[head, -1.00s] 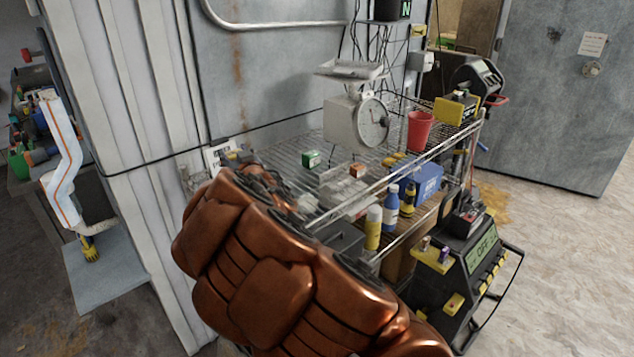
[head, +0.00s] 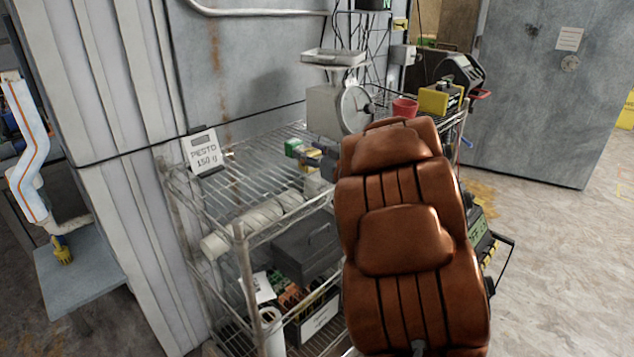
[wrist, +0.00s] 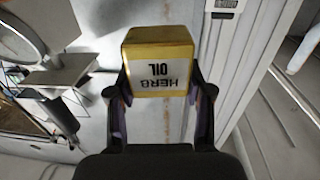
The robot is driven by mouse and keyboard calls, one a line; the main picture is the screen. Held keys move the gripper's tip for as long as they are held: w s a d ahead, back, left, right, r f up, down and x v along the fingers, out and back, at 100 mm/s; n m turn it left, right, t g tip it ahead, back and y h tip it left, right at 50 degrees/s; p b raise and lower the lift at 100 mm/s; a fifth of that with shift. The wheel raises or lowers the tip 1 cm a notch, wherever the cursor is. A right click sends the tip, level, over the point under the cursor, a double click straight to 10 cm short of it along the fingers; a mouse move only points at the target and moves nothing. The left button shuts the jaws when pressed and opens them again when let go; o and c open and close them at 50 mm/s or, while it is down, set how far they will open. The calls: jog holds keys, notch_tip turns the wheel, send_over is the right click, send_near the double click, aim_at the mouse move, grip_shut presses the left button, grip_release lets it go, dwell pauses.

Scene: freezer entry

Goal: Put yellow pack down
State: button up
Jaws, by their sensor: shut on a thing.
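The yellow pack (wrist: 158,48) has a yellow top and a white label reading "HERB OIL", upside down in the wrist view. My gripper (wrist: 160,92) is shut on it, with a dark finger against each side. The pack is hard to make out there. I cannot tell whether it touches the shelf.
A green box (head: 293,147), a dial scale (head: 355,108) and a red cup (head: 404,108) are farther back. White rolls (head: 258,217) and a dark case (head: 307,250) lie lower. The top shelf's left part is clear.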

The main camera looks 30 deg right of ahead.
aim_at(320, 152)
jog(key=s+d+f+n+y+b, duration=0.1)
jog(key=s+d+y+b, duration=0.1)
jog(key=s, duration=0.8)
jog(key=shift+s+n+b, duration=0.25)
jog(key=shift+n+b, duration=0.05)
jog(key=shift+b, duration=0.15)
jog(key=shift+w+f, duration=0.1)
jog(key=w+d, duration=0.1)
jog(key=w, duration=0.3)
jog(key=w+d+f, duration=0.1)
jog(key=w, duration=0.4)
jog(key=w+d, duration=0.1)
jog(key=w, duration=0.3)
jog(key=shift+w+f+p, duration=0.2)
jog(key=shift+p, duration=0.15)
jog(key=shift+w+d, duration=0.15)
jog(key=shift+w, duration=0.95)
jog(key=shift+f+p, duration=0.55)
jog(key=shift+f, duration=1.05)
jog(key=shift+f, duration=0.15)
jog(key=o, duration=1.2)
